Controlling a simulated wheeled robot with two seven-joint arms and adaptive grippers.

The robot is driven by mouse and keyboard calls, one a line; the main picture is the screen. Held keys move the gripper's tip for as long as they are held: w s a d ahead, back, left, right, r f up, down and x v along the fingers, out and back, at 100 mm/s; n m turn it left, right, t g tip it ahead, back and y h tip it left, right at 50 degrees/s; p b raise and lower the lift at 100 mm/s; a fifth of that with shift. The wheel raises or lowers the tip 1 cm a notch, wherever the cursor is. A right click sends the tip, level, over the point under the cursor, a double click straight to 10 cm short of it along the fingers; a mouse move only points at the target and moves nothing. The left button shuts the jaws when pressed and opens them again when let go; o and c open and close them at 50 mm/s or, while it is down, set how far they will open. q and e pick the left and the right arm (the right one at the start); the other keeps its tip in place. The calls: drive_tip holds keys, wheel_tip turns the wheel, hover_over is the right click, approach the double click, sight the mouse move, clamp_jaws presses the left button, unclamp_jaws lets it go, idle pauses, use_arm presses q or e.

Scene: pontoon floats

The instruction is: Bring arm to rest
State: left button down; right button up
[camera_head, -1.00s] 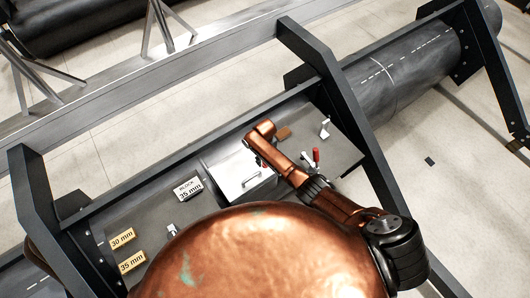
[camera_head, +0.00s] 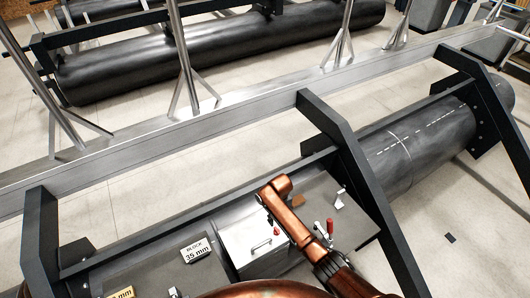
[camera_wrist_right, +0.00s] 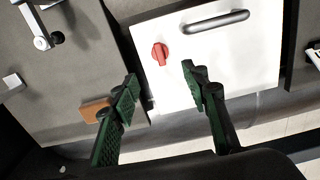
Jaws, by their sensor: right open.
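My right arm (camera_head: 294,222) is copper-coloured and reaches in from the bottom over the grey work deck, its wrist end above the far right corner of a white panel (camera_head: 240,238). Its gripper is hidden in the head view. In the right wrist view my right gripper (camera_wrist_right: 160,84) has two green fingers spread wide, with nothing between them. They hang over the white panel, which has a red knob (camera_wrist_right: 160,54) and a grey bar handle (camera_wrist_right: 213,24). Whether the fingertips touch the panel cannot be told. My left gripper is not in view.
A red-handled clamp (camera_head: 327,230), a small metal bracket (camera_head: 340,200) and a brown block (camera_head: 298,201) lie right of the arm. A "BLOCK 35 mm" sign (camera_head: 196,251) is left. Dark frame uprights (camera_head: 350,160) flank the deck; a black pontoon (camera_head: 420,145) extends right.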

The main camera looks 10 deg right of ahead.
drive_tip(key=s+d+f+m+t+y, duration=0.1)
drive_tip(key=s+d, duration=0.3)
drive_tip(key=s, duration=0.4)
drive_tip(key=s+d+f+m+t, duration=0.1)
drive_tip(key=s+d, duration=0.2)
drive_tip(key=s, duration=0.5)
drive_tip(key=s+d+r+m+t+h, duration=0.1)
drive_tip(key=s+d+r, duration=0.5)
drive_tip(key=s, duration=0.3)
drive_tip(key=s+d+r+m+t+h, duration=0.1)
drive_tip(key=s+d+r, duration=0.45)
drive_tip(key=s, duration=0.35)
wheel_tip(320, 180, down, 38)
drive_tip(key=s+a+n+g+b, duration=0.1)
drive_tip(key=s+a+g+b, duration=0.1)
drive_tip(key=b, duration=0.5)
drive_tip(key=s+f+g+b, duration=0.1)
drive_tip(key=s+f+b, duration=0.4)
drive_tip(key=s+f, duration=1.4)
wheel_tip(320, 180, down, 4)
drive_tip(key=shift+d+r+n+y, duration=0.2)
drive_tip(key=shift+n+y, duration=0.1)
drive_tip(key=shift+y, duration=0.1)
